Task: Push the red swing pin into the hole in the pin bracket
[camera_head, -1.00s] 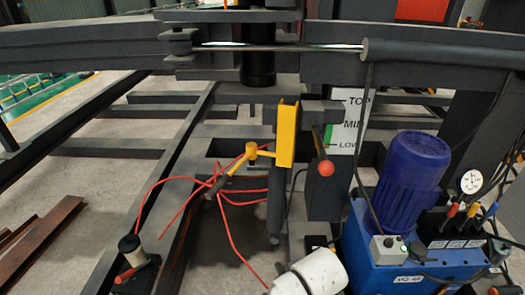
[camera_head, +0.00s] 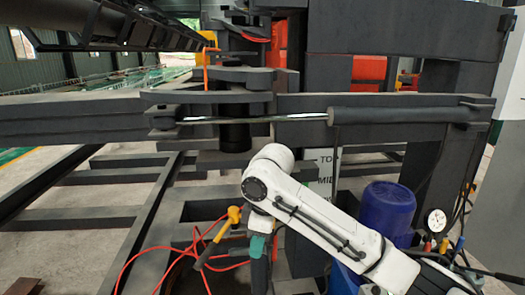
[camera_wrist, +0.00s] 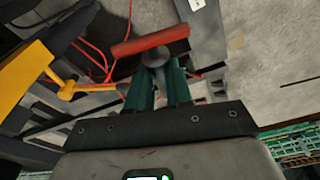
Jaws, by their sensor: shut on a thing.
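My gripper (camera_wrist: 158,75) has green fingers and is shut on a dark round part. A red bar (camera_wrist: 150,41), which I take for the red swing pin, lies across just beyond the fingertips and seems joined to that part. In the head view my gripper (camera_head: 257,246) hangs at the end of the white arm, just right of a yellow handle (camera_head: 234,213); what it holds there is too small to tell. The yellow handle also shows left of my gripper in the wrist view (camera_wrist: 66,90). I cannot pick out the pin bracket or its hole for certain.
A long cylinder (camera_head: 400,115) with a shiny rod spans the dark beams above. Red hoses (camera_head: 140,258) loop at lower left. Dark frame bars cross the floor.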

